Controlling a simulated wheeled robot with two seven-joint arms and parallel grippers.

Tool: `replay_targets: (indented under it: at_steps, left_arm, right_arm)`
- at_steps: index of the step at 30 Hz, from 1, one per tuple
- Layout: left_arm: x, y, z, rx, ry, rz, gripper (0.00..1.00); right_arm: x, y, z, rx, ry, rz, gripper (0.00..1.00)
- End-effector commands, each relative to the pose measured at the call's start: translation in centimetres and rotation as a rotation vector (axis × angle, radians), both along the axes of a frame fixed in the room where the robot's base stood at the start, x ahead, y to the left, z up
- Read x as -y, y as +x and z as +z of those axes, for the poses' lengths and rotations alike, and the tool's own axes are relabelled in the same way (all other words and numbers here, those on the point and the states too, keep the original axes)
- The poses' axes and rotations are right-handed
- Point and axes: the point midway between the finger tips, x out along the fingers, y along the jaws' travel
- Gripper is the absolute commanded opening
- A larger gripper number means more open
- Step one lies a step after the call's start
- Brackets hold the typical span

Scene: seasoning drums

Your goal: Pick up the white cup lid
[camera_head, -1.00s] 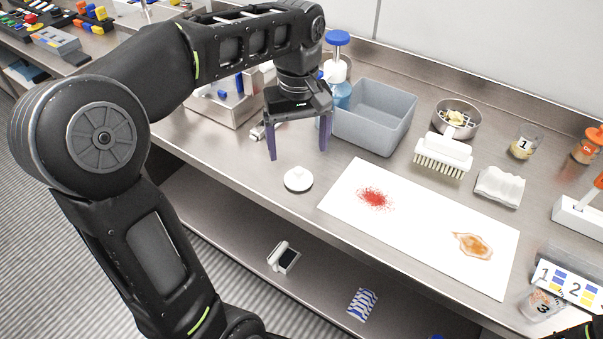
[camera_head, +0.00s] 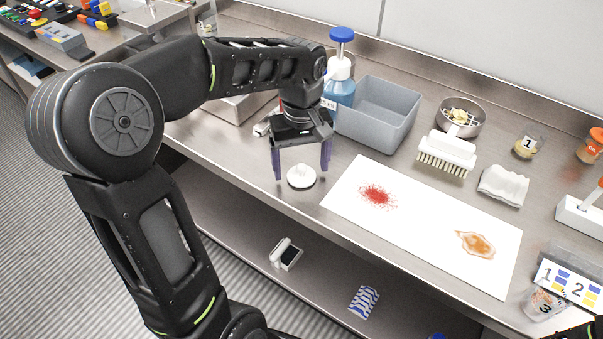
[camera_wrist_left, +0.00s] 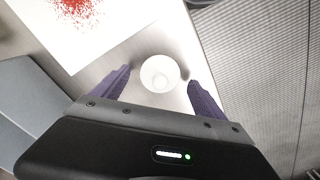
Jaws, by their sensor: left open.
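The white cup lid (camera_head: 301,177) is a small round disc with a knob on top. It lies flat on the steel counter near its front edge, left of the white sheet. My left gripper (camera_head: 301,176) is open and points down over the lid, one purple finger to each side. In the left wrist view the lid (camera_wrist_left: 160,74) shows between and just beyond the open fingertips (camera_wrist_left: 158,78). I see no contact between fingers and lid. My right gripper is not clearly in view.
A white sheet (camera_head: 419,253) with red powder and an orange stain lies right of the lid. A grey bin (camera_head: 378,125), blue-capped bottle (camera_head: 341,85) and white brush (camera_head: 448,148) stand behind. The counter's front edge is close to the lid.

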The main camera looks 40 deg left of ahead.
Motion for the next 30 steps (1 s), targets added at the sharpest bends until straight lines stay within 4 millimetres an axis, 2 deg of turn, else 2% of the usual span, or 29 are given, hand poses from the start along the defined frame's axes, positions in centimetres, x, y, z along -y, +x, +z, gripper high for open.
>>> replay_targets:
  at_steps: [3,20,30]
  left_arm:
    - [0.02,-0.05,-0.91,-0.001,0.0,-0.001,0.83]
    - [0.02,-0.01,-0.89,0.0,0.0,0.0,0.83]
    - [0.02,-0.01,-0.89,0.0,0.0,0.0,0.57]
  right_arm:
    - [0.0,0.0,-0.01,0.0,0.0,0.0,0.36]
    - [0.0,0.0,-0.02,0.0,0.0,0.0,0.36]
    - [-0.01,-0.01,-0.02,0.0,0.0,0.0,0.36]
